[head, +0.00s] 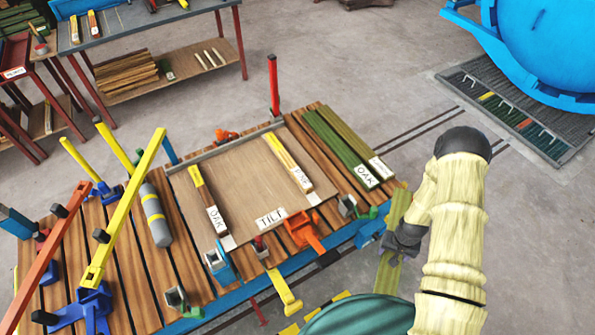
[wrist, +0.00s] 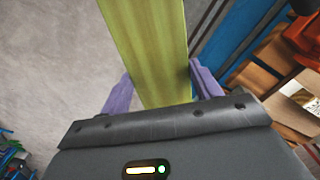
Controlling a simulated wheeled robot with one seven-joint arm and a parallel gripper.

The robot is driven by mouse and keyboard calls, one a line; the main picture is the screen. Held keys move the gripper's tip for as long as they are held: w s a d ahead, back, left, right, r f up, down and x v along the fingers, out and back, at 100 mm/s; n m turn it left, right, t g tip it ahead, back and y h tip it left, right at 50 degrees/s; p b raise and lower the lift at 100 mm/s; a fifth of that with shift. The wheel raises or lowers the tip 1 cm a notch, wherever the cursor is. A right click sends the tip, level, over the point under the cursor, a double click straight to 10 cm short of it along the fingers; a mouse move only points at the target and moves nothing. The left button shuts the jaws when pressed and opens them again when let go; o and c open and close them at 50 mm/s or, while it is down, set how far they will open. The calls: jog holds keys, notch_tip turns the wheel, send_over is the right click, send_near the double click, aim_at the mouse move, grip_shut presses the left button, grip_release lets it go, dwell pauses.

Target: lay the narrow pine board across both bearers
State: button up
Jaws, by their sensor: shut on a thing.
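My gripper (head: 397,246) is shut on a narrow yellow-green board (head: 388,275), off the front right edge of the slatted bench. In the wrist view the board (wrist: 148,45) runs away from the palm between the two purple fingers (wrist: 160,90). I see no label on the part in view. On the bench, a plywood panel marked TILT (head: 245,185) carries two separate slim bars, which look like the bearers. The left bar (head: 205,195) has a label reading OAK; the right bar (head: 283,157) has a label I cannot read surely. The held board is apart from both.
Green boards (head: 340,145), one labelled OAK, lie right of the panel. An orange clamp (head: 303,232) and a green clamp (head: 366,213) stand at the front edge. A grey cylinder (head: 155,215) and tall yellow bars (head: 125,205) crowd the left. A blue vessel (head: 545,45) stands back right.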

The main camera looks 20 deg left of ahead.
notch_tip(320, 180, down, 19)
jog(key=b, duration=1.9)
jog(key=shift+d, duration=0.15)
jog(key=shift+f, duration=0.1)
